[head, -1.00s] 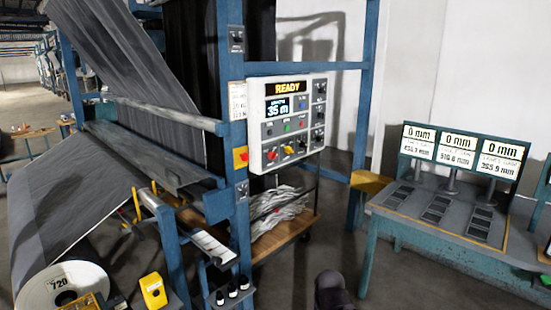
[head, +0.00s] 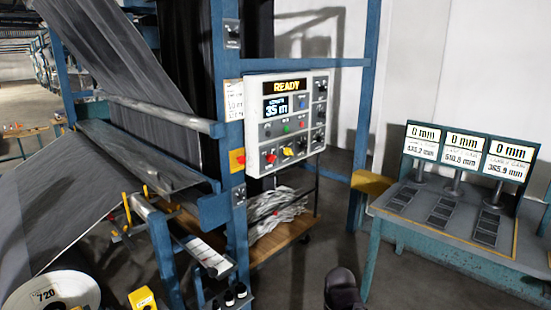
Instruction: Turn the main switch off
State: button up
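A yellow plate with a red knob (head: 238,160), which looks like a main switch, is on the blue post left of the control panel. The knob is too small to tell its position. The white control panel (head: 288,121) hangs on the post, with a lit "READY" sign, a "35 m" display, and several buttons and knobs, among them a yellow one with red (head: 287,151). A dark rounded part at the bottom edge seems to be mine. My gripper's fingers do not show, and nothing touches the panel or the knob.
Grey fabric (head: 110,60) runs over the blue frame at left. A roll marked 720 (head: 45,295) and a yellow box (head: 142,299) are at lower left. A wooden cart (head: 262,242) with scraps stands under the panel. A teal bench (head: 450,225) with three displays is at right. Floor between is clear.

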aim_at(270, 157)
jog(key=i, duration=0.9)
jog(key=u, duration=0.3)
